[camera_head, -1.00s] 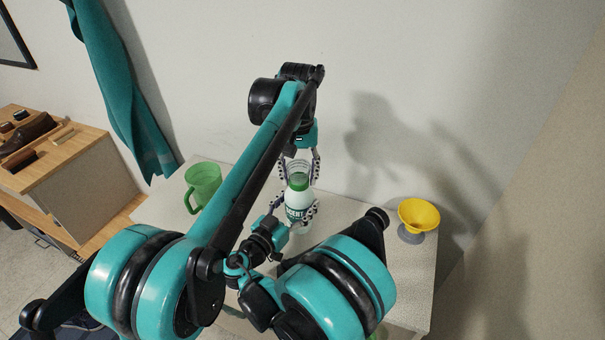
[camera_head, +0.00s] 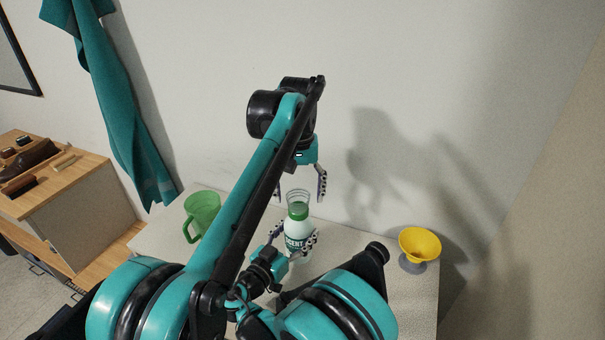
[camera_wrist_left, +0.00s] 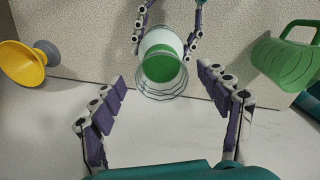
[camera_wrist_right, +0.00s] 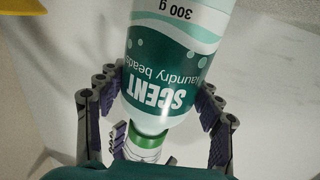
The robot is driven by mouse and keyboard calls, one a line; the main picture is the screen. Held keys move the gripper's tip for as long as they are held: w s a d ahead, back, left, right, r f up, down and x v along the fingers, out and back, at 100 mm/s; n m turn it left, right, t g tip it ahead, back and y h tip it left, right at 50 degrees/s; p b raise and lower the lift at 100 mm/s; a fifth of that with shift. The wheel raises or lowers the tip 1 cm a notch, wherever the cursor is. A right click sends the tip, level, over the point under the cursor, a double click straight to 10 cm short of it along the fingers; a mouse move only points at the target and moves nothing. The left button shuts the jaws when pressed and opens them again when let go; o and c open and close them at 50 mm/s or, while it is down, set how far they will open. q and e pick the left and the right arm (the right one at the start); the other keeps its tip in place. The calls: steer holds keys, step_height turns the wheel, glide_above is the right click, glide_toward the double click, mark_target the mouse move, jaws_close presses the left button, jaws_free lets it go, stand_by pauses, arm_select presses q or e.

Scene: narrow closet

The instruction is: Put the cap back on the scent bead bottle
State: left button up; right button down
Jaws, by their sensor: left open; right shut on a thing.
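The white scent bead bottle (camera_head: 298,229) stands upright on the table, with a green label and a green top. It also shows in the right wrist view (camera_wrist_right: 165,75). My right gripper (camera_head: 295,236) is shut around the bottle's body. The clear cap (camera_head: 298,197) sits upright over the green top. In the left wrist view the cap (camera_wrist_left: 161,80) looks centred on the bottle; how firmly it is seated I cannot tell. My left gripper (camera_wrist_left: 163,80) is open and empty, just above the cap, its fingers apart on either side and not touching it.
A green mug (camera_head: 201,214) stands at the table's left and a yellow funnel-like cup on a grey base (camera_head: 420,244) at its right. The wall (camera_head: 430,90) is close behind. A wooden shelf unit (camera_head: 60,180) stands at far left, and a teal cloth (camera_head: 110,110) hangs near it.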

arm_select(q)
step_height(320, 180, up, 8)
steer(key=shift+r, duration=0.25)
steer(key=shift+d, duration=0.1)
arm_select(e)
steer(key=shift+c, duration=1.2)
jaws_free()
steer(key=v, duration=0.7)
steer(key=shift+s+a, duration=0.1)
steer(key=shift+s, duration=0.1)
